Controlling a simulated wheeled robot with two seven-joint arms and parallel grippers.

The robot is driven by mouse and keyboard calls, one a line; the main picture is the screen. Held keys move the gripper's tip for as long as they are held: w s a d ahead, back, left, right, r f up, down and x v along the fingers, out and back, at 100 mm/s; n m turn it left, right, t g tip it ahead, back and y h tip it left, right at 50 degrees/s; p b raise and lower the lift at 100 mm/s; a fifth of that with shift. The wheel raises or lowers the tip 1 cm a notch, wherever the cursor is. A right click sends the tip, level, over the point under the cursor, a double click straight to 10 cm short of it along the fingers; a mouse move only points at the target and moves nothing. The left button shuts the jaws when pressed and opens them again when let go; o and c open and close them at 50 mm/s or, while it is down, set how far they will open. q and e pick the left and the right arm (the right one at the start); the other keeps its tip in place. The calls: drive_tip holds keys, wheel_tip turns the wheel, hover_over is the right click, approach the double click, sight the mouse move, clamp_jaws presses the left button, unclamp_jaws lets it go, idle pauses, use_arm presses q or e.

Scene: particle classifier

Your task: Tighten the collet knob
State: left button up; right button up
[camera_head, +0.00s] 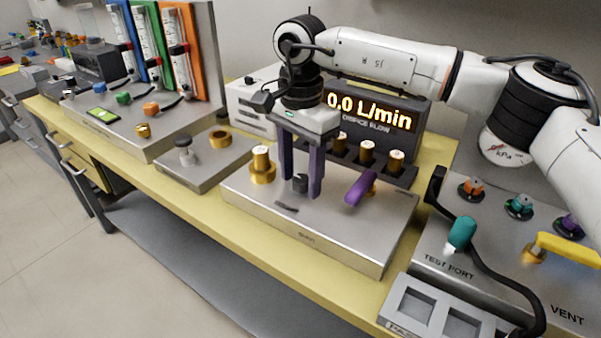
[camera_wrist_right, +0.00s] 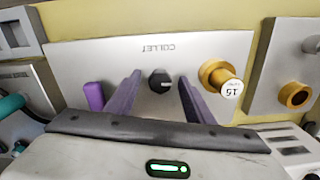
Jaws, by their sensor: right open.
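The collet knob is a small black knob (camera_head: 300,183) on the top of a metal box (camera_head: 340,228). In the right wrist view the black knob (camera_wrist_right: 160,82) sits below the word COLLET, which reads upside down. My right gripper (camera_head: 308,190) points down over the box, its two purple fingers apart. In the right wrist view the fingers (camera_wrist_right: 160,95) stand on either side of the knob, with gaps showing, and hold nothing. My left gripper is not in either view.
A brass fitting with a pale cap (camera_head: 262,165) stands left of the knob, and a purple lever (camera_head: 358,190) to its right. A flow display (camera_head: 370,110) reads 0.0 L/min behind. A panel with a teal knob (camera_head: 462,232) and black hose is at right.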

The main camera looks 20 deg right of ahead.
drive_tip(key=c, duration=0.8)
drive_tip(key=shift+c, duration=1.2)
